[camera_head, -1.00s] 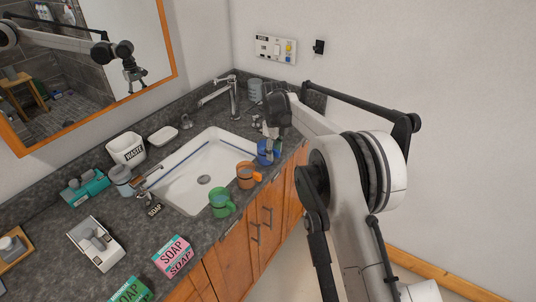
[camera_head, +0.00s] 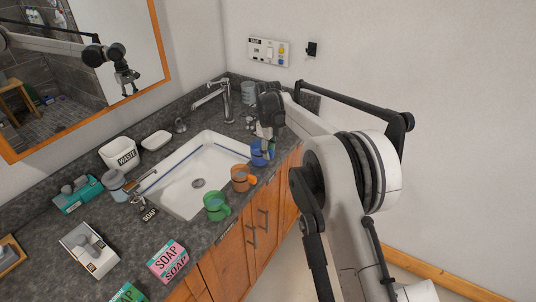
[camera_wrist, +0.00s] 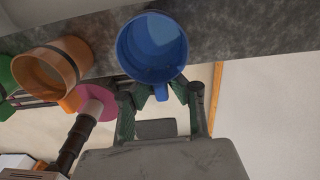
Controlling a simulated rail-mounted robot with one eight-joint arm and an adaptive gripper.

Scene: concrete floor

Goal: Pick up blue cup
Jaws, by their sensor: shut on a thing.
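The blue cup (camera_head: 259,155) is at the right front edge of the dark counter, to the right of the sink. My gripper (camera_head: 266,138) reaches down to it from above, partly covering it. In the wrist view the blue cup (camera_wrist: 152,46) shows its open mouth and empty inside. There my gripper (camera_wrist: 160,91) has its green-padded fingers closed at the cup's handle side, shut on the handle. I cannot tell whether the cup's base touches the counter.
An orange cup (camera_head: 240,178) and a green cup (camera_head: 215,206) stand along the counter front beside the white sink (camera_head: 179,198). The faucet (camera_head: 226,98) stands behind. A pink soap box (camera_head: 168,260) sits nearer. The wall is on the right.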

